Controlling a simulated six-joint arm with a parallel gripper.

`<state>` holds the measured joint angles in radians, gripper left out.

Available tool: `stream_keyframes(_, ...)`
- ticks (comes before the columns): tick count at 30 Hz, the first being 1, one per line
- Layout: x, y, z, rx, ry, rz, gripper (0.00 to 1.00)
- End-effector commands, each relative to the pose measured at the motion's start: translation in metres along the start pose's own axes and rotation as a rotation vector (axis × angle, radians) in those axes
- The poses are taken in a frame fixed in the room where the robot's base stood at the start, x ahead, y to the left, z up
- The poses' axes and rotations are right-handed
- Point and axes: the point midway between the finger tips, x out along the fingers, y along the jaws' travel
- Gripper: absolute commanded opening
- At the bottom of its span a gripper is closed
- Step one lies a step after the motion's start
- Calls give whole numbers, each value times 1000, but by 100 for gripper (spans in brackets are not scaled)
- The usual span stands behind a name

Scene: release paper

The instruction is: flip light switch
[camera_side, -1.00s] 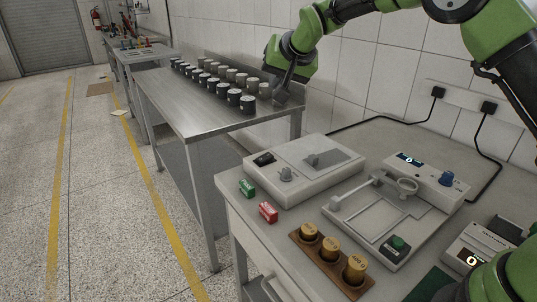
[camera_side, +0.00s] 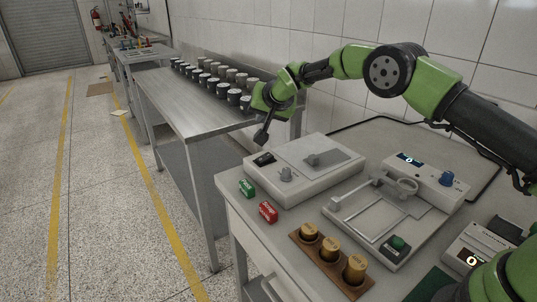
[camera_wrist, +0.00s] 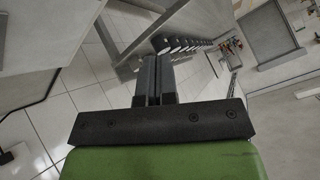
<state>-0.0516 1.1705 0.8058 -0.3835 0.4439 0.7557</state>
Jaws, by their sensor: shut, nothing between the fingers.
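A black rocker switch (camera_side: 264,159) sits on the left part of a light grey box-shaped device with a knob, on the near bench. My gripper (camera_side: 260,140) is above and slightly behind the switch in the side view, fingers pointing down. A small gap seems to separate the fingertips from the switch. In the wrist view the two dark fingers (camera_wrist: 155,62) lie side by side, closed with nothing between them. The switch does not show clearly in the wrist view. I cannot tell which way the rocker is tipped.
Brass weights (camera_side: 330,248) stand in a wooden holder. A second device (camera_side: 385,215) is to the right. Dark cylinders (camera_side: 234,97) stand in rows on the metal table behind.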

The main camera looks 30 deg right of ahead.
Motion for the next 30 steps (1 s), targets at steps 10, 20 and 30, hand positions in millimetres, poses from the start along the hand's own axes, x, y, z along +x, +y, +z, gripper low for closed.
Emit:
stream_keyframes(10, 33, 25, 24, 0, -2, 4, 0)
stream_keyframes(20, 55, 40, 40, 0, -1, 1, 0)
stream_keyframes(30, 57, 42, 42, 0, 0, 0, 0)
